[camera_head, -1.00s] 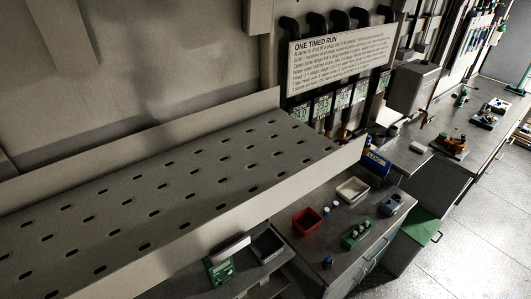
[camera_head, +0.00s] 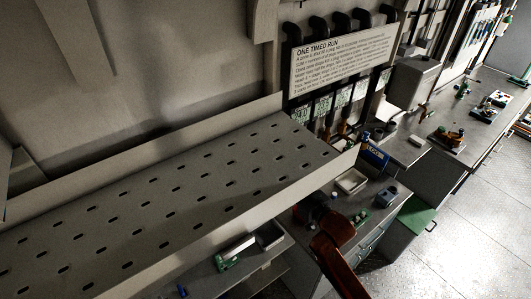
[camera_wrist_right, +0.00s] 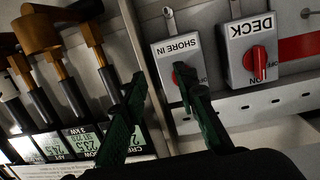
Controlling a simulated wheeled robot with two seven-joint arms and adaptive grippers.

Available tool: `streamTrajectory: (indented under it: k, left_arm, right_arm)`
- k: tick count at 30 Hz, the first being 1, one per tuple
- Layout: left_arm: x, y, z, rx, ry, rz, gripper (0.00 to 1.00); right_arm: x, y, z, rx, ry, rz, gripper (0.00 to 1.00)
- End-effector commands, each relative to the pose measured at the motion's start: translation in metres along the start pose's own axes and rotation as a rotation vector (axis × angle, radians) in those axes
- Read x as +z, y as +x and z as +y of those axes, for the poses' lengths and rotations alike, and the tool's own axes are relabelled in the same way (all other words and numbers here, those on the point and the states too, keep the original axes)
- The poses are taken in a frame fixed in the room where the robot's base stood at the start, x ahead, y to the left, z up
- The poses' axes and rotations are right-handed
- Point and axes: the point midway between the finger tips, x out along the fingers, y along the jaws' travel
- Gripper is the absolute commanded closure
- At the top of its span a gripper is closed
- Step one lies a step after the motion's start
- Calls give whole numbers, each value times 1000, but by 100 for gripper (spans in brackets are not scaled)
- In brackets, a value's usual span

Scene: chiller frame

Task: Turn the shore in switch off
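The SHORE IN switch is a light box (camera_wrist_right: 181,59) with upside-down lettering in the right wrist view. Its red knob (camera_wrist_right: 179,77) is partly hidden behind a fingertip. My right gripper (camera_wrist_right: 160,82) is open, with its dark green fingers apart. The right-hand finger's tip overlaps the knob in the picture; I cannot tell whether it touches. The other finger is left of the box, over the panel edge. In the head view my right arm (camera_head: 338,240) shows as orange-brown links at lower centre. I cannot pick out the switch there. My left gripper is not in view.
A DECK switch (camera_wrist_right: 251,50) with a red knob sits right of SHORE IN. Black pipes with copper-coloured fittings (camera_wrist_right: 69,80) and green displays are at the left. In the head view, a perforated shelf (camera_head: 165,195) spans the left, and a bench holds a white tray (camera_head: 351,181).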

Motion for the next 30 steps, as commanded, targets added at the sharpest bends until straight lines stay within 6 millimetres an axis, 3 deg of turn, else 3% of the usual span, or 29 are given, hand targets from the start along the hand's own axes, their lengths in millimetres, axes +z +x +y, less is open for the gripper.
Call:
streamTrajectory:
  k: [1,3,6,21,30]
  left_arm:
    - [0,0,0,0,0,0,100]
    - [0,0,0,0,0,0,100]
    - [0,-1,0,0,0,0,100]
    - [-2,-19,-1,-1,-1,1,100]
    - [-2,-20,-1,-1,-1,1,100]
  right_arm:
    - [-22,10,-7,-27,-15,42,73]
    - [-42,18,-16,-57,-22,83,73]
    - [-58,26,-23,-79,-26,115,73]
    - [-69,91,-30,-84,-25,122,73]
    - [-69,102,-31,-84,-27,121,73]
